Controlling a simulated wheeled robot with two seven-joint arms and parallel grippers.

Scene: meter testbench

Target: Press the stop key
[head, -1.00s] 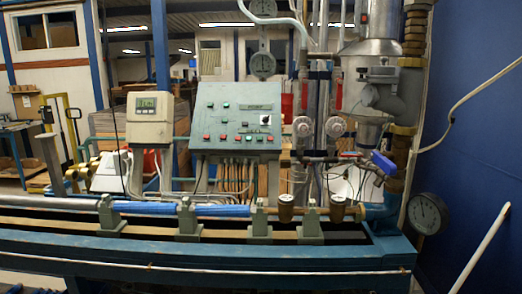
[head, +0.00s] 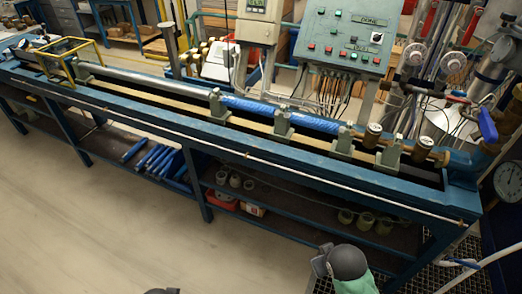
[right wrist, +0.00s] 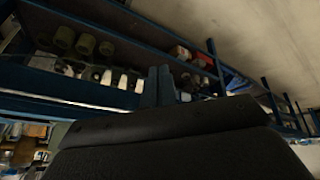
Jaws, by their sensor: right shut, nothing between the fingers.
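The grey-green control panel (head: 342,31) stands behind the bench at the upper right of the head view, its top cut off. It bears a lower row with red keys (head: 328,50), green keys above and a black rotary knob (head: 376,37). The labels are too small to tell which key is the stop key. My right gripper (right wrist: 158,84) shows in the right wrist view, its two dark fingers together with nothing between them. It points toward the bench's lower shelves, away from the panel.
The long blue bench (head: 262,155) with clamps and a blue pipe (head: 270,112) lies in front of the panel. Brass fittings and a blue-handled valve (head: 487,124) are at its right. A grey meter box (head: 262,22) stands left of the panel. The floor in front is clear.

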